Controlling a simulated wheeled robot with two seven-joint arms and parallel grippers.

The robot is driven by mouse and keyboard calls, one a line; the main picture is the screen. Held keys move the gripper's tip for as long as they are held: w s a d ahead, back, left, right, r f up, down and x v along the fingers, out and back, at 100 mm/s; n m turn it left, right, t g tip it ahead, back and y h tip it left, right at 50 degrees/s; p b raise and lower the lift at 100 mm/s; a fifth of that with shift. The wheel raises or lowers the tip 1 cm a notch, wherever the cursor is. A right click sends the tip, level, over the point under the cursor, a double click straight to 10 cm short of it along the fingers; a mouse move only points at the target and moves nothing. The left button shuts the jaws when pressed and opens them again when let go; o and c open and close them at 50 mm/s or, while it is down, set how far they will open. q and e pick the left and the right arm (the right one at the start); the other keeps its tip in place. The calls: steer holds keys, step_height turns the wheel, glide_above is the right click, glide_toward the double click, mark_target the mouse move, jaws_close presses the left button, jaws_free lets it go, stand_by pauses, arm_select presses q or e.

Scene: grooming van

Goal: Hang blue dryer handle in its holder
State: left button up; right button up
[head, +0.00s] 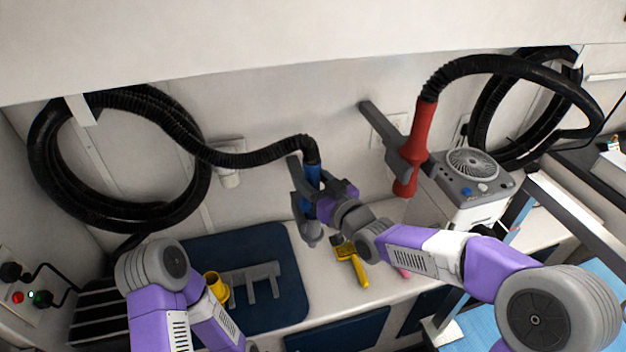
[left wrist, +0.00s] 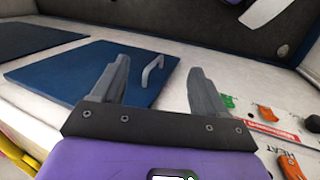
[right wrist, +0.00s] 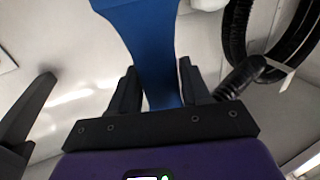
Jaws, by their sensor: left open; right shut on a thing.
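The blue dryer handle (head: 312,176) hangs on a black hose near the back wall. It also shows in the right wrist view (right wrist: 150,45). My right gripper (head: 322,200) is shut on it; its fingers (right wrist: 160,95) clasp its sides. A grey holder (head: 295,172) is right beside the handle in the head view. A dark grey prong, apparently of this holder, shows apart from the handle in the right wrist view (right wrist: 25,112). I cannot tell whether the handle touches the holder. My left gripper (left wrist: 150,85) is open and empty in the left wrist view.
A red dryer handle (head: 420,130) sits in a similar grey holder (head: 378,122) to the right. A fan-topped dryer unit (head: 470,180) stands near it. A yellow brush (head: 350,262) lies on the counter. A yellow cup (head: 216,287) and grey rack (head: 262,275) are at lower left.

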steer(key=shift+f, duration=0.15)
steer(key=shift+f+b, duration=0.3)
steer(key=shift+b, duration=0.3)
steer(key=o, duration=1.1)
steer(key=shift+c, duration=0.2)
steer(key=o, duration=0.6)
steer(key=shift+f, duration=0.2)
